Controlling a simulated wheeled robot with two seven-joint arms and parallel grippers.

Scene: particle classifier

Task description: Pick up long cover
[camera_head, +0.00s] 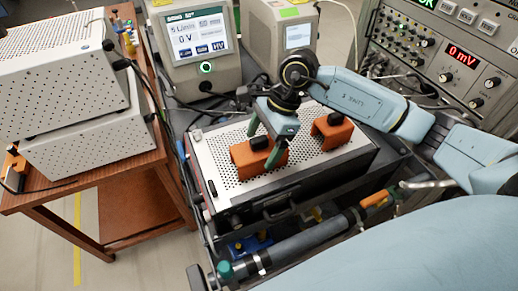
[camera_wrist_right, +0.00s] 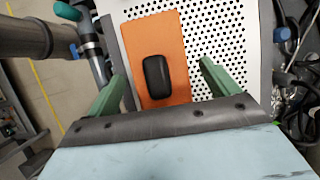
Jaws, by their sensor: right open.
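The long cover (camera_head: 245,157) is an orange block-like cover with a black knob on top. It rests on the perforated metal top of a black-sided instrument. In the right wrist view the long cover (camera_wrist_right: 143,35) and its black knob (camera_wrist_right: 156,78) lie between my fingers. My right gripper (camera_head: 264,142) is over the cover with its green fingers apart. It also shows open in the wrist view (camera_wrist_right: 161,72), with visible gaps to the knob on both sides. My left gripper is not in view.
A shorter orange cover (camera_head: 333,135) with a black knob sits on the same instrument top (camera_head: 222,145), to the right. Display units (camera_head: 195,50) stand behind. A grey cylinder (camera_head: 305,243) lies in front. A wooden cart (camera_head: 60,195) with perforated boxes is at left.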

